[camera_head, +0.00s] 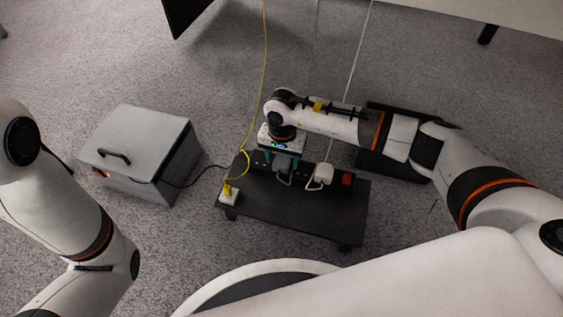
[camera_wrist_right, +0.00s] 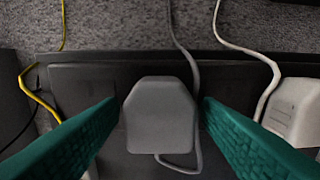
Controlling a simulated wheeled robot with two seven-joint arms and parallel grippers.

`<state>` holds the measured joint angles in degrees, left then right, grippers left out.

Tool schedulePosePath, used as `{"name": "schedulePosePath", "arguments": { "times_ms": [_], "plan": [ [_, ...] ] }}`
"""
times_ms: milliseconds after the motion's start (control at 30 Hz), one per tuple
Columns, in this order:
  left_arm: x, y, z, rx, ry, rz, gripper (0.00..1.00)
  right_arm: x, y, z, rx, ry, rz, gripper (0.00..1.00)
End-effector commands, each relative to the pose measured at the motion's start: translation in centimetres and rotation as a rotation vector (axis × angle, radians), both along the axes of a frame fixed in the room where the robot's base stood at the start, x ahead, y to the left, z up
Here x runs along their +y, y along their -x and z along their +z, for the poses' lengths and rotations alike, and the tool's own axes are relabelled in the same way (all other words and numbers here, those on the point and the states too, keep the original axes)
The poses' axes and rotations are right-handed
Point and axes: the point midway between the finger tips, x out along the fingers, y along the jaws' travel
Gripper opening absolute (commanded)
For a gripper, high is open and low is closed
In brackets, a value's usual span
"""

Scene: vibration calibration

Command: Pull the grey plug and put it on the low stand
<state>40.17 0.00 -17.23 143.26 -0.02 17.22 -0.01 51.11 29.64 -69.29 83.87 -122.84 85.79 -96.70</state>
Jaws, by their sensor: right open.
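The grey plug (camera_wrist_right: 158,118) sits upright in the black power strip, its grey cord looping beside it. In the head view the plug (camera_head: 282,163) is partly hidden by my right gripper (camera_head: 281,159). In the right wrist view, the open teal fingers of my right gripper (camera_wrist_right: 158,108) stand on either side of the plug, with a narrow gap showing at each side. A low black platform (camera_head: 290,211) on short feet carries the strip. Another low black flat stand (camera_head: 368,163) lies partly under my right arm; I cannot tell its height. My left gripper is out of view.
A white plug (camera_head: 322,174) and red switch (camera_head: 347,179) are right of the grey plug. A yellow-corded plug (camera_head: 228,194) is at the platform's left end. A grey metal box (camera_head: 142,150) stands on the carpet at left. Yellow and white cords run toward the back.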

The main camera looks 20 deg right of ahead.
Motion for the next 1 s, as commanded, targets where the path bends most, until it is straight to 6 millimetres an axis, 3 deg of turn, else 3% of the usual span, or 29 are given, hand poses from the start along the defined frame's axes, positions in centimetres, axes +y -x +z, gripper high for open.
{"name": "schedulePosePath", "arguments": {
  "times_ms": [133,367,1000],
  "plan": [
    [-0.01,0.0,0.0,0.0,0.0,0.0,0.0,-0.02,0.01,0.0,0.0,0.0,0.0,0.55],
    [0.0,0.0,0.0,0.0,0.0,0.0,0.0,-0.01,0.01,0.0,0.0,0.0,0.0,0.2],
    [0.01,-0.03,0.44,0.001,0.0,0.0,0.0,-0.01,-0.01,0.68,0.0,0.0,0.001,0.19]
  ]
}}
